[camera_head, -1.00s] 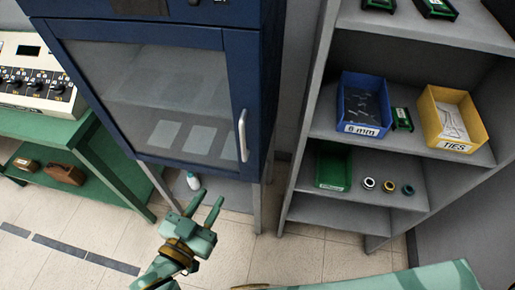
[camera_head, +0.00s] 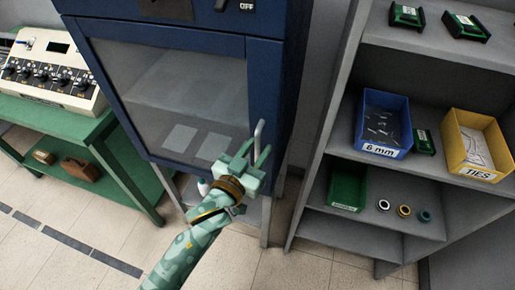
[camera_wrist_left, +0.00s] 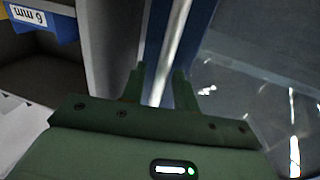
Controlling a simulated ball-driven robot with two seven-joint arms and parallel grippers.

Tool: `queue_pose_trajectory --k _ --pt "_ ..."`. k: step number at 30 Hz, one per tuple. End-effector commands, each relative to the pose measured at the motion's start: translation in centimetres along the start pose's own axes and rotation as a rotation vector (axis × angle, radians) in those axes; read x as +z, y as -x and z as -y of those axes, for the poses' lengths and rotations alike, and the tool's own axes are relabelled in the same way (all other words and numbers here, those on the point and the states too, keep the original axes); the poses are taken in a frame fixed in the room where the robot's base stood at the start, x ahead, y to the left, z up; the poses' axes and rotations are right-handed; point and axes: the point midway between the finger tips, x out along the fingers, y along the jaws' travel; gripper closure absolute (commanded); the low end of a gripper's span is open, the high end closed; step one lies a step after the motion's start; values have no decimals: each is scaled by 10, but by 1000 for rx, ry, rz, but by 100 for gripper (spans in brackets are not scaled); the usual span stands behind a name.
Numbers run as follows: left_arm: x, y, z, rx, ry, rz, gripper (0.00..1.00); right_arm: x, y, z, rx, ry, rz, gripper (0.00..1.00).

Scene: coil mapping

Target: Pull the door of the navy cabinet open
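The navy cabinet (camera_head: 270,85) stands in the middle of the head view. Its door has a navy frame around a glass pane (camera_head: 165,75) and looks closed. A silver bar handle (camera_head: 259,140) is upright near the door's right edge. My left gripper (camera_head: 256,154) is open at the handle's lower end. In the left wrist view the handle (camera_wrist_left: 172,50) runs between the two fingers of my left gripper (camera_wrist_left: 157,80); I see no finger clearly pressed on it. The handle's lower end is partly hidden by the gripper. My right gripper is not in view.
A grey shelf (camera_head: 345,140) stands to the right, holding a blue bin (camera_head: 384,122), a yellow bin (camera_head: 476,146) and small rings. A green bench (camera_head: 100,135) with a control box (camera_head: 50,66) stands to the left. The tiled floor in front is clear.

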Motion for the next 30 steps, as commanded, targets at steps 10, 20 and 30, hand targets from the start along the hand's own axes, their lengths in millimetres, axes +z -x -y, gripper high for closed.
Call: queue_pose_trajectory --k 10,20,30 --pt "0 -7 0 0 0 0 70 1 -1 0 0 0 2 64" --pt "0 -6 0 1 0 0 100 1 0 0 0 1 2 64" --pt "-4 39 -3 89 -5 5 100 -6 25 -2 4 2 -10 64"
